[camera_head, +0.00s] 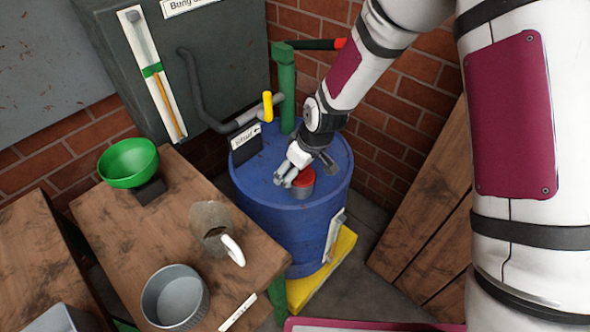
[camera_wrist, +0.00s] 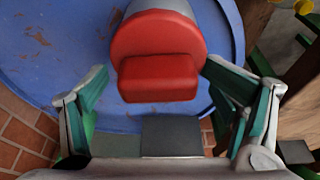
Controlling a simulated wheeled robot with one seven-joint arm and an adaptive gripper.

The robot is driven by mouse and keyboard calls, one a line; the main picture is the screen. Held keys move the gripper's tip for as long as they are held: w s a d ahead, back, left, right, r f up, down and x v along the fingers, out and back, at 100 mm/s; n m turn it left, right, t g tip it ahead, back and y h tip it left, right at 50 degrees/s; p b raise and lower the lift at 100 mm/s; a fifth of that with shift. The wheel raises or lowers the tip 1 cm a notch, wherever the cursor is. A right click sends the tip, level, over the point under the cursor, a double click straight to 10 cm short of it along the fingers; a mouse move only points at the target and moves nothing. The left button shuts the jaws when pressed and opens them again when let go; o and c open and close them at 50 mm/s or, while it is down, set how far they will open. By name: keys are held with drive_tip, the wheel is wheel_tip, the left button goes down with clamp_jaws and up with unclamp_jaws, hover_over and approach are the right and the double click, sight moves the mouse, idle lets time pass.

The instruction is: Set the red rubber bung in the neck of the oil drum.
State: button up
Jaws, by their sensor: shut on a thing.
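The red rubber bung (camera_head: 304,178) is at the top of the grey neck (camera_head: 302,192) on the blue oil drum (camera_head: 262,190). My gripper (camera_head: 294,176) reaches down to it from above and is shut on it. In the wrist view the bung's red block-shaped grip (camera_wrist: 158,78) lies between the two fingers, with its round red top behind. The grey neck (camera_wrist: 170,6) shows past the bung, partly hidden by it. I cannot tell how deep the bung sits in the neck.
A green pump (camera_head: 285,85) and a dark sign (camera_head: 246,144) stand on the drum top. A wooden table at left (camera_head: 165,205) holds a green funnel (camera_head: 128,163), a jug (camera_head: 211,222) and a grey pan (camera_head: 174,297). The drum stands on a yellow base (camera_head: 335,262). Wooden boards (camera_head: 430,220) lean at right.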

drive_tip(key=shift+o, duration=0.5)
drive_tip(key=shift+d+f+b, duration=0.35)
drive_tip(key=shift+d+f, duration=0.45)
drive_tip(key=shift+f, duration=0.15)
drive_tip(key=o, duration=1.3)
drive_tip(key=shift+d, duration=0.1)
drive_tip(key=shift+r, duration=0.3)
drive_tip(key=v, duration=1.1)
drive_tip(key=shift+a+r, duration=0.3)
drive_tip(key=shift+r, duration=0.2)
